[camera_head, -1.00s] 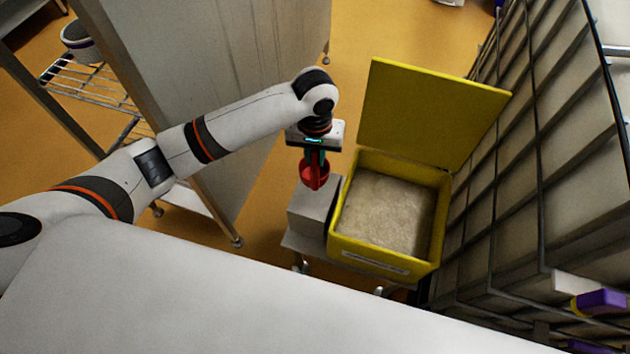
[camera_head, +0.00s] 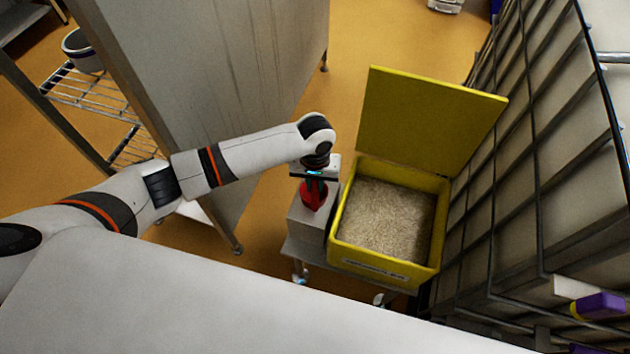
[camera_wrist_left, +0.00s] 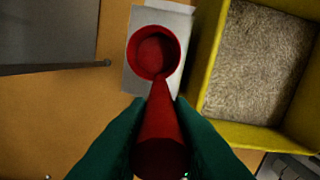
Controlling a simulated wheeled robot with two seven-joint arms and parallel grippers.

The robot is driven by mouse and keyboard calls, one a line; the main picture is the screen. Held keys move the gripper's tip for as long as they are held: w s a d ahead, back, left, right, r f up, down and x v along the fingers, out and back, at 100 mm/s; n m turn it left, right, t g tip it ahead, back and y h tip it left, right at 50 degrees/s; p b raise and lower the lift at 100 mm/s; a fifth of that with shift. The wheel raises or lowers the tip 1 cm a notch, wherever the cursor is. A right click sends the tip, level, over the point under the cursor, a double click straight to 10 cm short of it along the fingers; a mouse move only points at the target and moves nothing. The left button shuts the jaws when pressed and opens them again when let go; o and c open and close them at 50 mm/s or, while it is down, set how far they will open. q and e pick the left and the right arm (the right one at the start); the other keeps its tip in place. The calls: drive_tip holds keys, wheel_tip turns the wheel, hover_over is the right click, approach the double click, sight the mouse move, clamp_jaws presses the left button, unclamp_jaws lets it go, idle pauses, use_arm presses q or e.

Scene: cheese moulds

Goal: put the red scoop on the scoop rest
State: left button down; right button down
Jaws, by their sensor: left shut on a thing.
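The red scoop (camera_head: 313,195) is in my left gripper (camera_head: 315,183), whose fingers are shut on its handle. In the left wrist view the scoop (camera_wrist_left: 153,52) points its round bowl away from me, and the green fingers (camera_wrist_left: 155,130) close on both sides of the handle. Below the bowl is a grey box-like block (camera_head: 309,218), which appears to be the scoop rest; its top also shows in the wrist view (camera_wrist_left: 176,20). The scoop overlaps the block in both views. I cannot tell whether they touch. My right gripper is not in view.
An open yellow bin (camera_head: 340,245) of grainy material stands right of the block, its lid (camera_head: 425,120) raised behind. Both are on a wheeled cart (camera_head: 300,250). A tall grey cabinet (camera_head: 215,75) is at left, a dark rack (camera_head: 530,190) at right.

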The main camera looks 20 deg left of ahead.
use_arm(q)
drive_tip(key=shift+f, duration=0.1)
drive_tip(key=c, duration=1.3)
unclamp_jaws()
wheel_tip(320, 180, up, 12)
drive_tip(key=shift+r, duration=0.15)
